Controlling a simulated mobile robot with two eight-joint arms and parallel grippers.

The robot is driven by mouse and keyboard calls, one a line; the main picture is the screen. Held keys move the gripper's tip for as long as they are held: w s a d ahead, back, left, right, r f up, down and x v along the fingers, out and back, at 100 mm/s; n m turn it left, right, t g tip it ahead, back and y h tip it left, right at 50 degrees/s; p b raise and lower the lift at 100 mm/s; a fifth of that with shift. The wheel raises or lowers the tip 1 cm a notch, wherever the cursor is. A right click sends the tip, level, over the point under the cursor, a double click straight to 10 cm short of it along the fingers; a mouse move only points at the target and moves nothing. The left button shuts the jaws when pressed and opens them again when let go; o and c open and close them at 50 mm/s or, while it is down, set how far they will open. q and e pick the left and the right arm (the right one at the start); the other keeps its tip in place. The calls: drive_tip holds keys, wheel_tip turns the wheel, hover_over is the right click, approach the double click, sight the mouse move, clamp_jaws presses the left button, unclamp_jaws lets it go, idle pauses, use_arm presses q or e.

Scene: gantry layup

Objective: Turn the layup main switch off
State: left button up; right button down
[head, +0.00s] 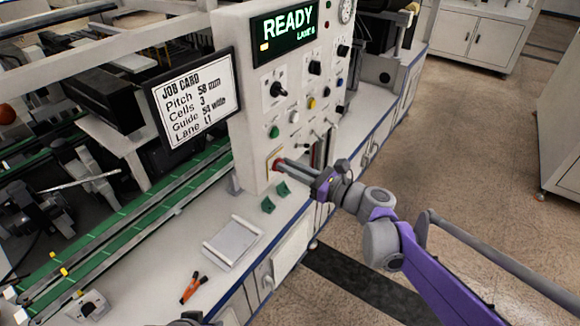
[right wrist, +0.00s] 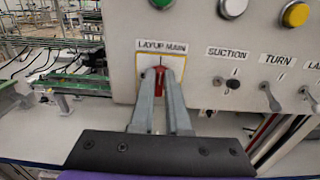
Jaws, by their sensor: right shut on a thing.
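The layup main switch is a red handle (right wrist: 160,71) on a yellow-bordered plate marked LAYUP MAIN, low on the white control panel. In the head view its red part (head: 277,162) shows at the panel's lower left. My right gripper (right wrist: 160,82) is at the plate, its two fingers shut on the red handle from either side. In the head view the right gripper (head: 284,165) reaches in from the right. The fingers hide part of the handle, and its exact angle is hard to tell.
Beside the switch are SUCTION (right wrist: 232,84) and TURN (right wrist: 270,97) toggles. Above are green, white and yellow buttons. A display (head: 285,33) reads READY, LANE 6. A job card (head: 195,95) hangs at the left. Orange-handled pliers (head: 192,288) and a white tray (head: 232,243) lie on the bench.

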drive_tip(key=shift+n, duration=0.4)
drive_tip(key=shift+s+a+f+n+p, duration=0.1)
drive_tip(key=shift+s+f+n+p, duration=0.15)
drive_tip(key=shift+n, duration=2.6)
drive_tip(key=shift+s+a+f+n+p, duration=0.15)
drive_tip(key=shift+n+p, duration=0.2)
drive_tip(key=shift+n, duration=2.55)
drive_tip(key=shift+s+a+f+n+p, duration=0.15)
drive_tip(key=shift+n+p, duration=0.15)
drive_tip(key=shift+n, duration=2.55)
drive_tip(key=shift+w, duration=0.1)
drive_tip(key=c, duration=0.9)
unclamp_jaws()
drive_tip(key=shift+d, duration=0.1)
drive_tip(key=v, duration=1)
drive_tip(key=shift+s+d+b, duration=0.25)
drive_tip(key=shift+d+b, duration=0.05)
drive_tip(key=shift+b, duration=0.05)
